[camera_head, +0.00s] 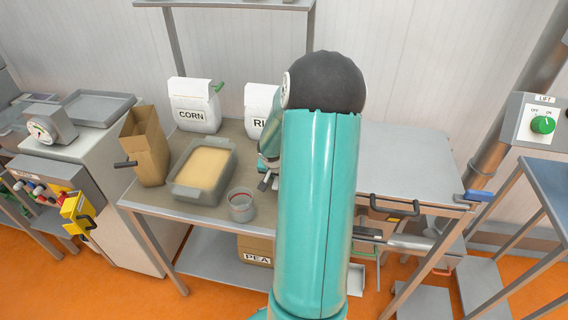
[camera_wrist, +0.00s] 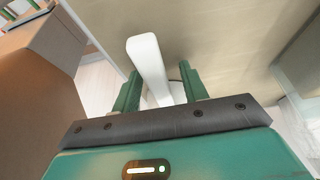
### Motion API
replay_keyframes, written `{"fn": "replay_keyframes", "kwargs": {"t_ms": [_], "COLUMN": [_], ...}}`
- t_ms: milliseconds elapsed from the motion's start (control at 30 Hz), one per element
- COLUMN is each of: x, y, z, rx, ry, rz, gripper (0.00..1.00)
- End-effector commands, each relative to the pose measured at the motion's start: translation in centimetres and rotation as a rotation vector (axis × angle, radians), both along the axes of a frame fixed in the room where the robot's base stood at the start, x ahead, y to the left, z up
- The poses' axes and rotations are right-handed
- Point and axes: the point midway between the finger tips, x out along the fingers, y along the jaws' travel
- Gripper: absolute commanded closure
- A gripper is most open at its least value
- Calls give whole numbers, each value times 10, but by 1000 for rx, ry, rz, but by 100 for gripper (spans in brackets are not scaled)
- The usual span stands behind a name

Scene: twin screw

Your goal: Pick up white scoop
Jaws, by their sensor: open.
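The white scoop (camera_wrist: 147,58) shows in the wrist view as a long pale handle running up between my fingers; the rest of it is hidden behind my gripper. My gripper (camera_wrist: 158,80) is open, with one green finger on each side of the handle. I cannot tell whether either finger touches it. In the head view my gripper (camera_head: 266,182) is low over the table, right of the grain tray, partly hidden by my arm. I cannot make out the scoop in the head view.
The metal table (camera_head: 160,201) holds a tray of yellow grain (camera_head: 216,192), a clear cup (camera_head: 241,206), a brown paper bag (camera_head: 147,148), a CORN bag (camera_head: 194,105) and another white bag (camera_head: 257,108). A brown surface (camera_wrist: 45,85) stands close at left in the wrist view.

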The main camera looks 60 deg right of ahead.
Motion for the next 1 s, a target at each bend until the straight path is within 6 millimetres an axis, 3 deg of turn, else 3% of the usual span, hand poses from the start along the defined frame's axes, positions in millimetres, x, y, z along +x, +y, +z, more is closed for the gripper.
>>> {"fn": "replay_keyframes", "kwargs": {"t_ms": [767, 1000], "x": [0, 0], "y": [0, 0], "z": [-5, -5], "rx": [1, 1], "ry": [0, 0], "rz": [0, 0], "gripper": [56, 100]}}
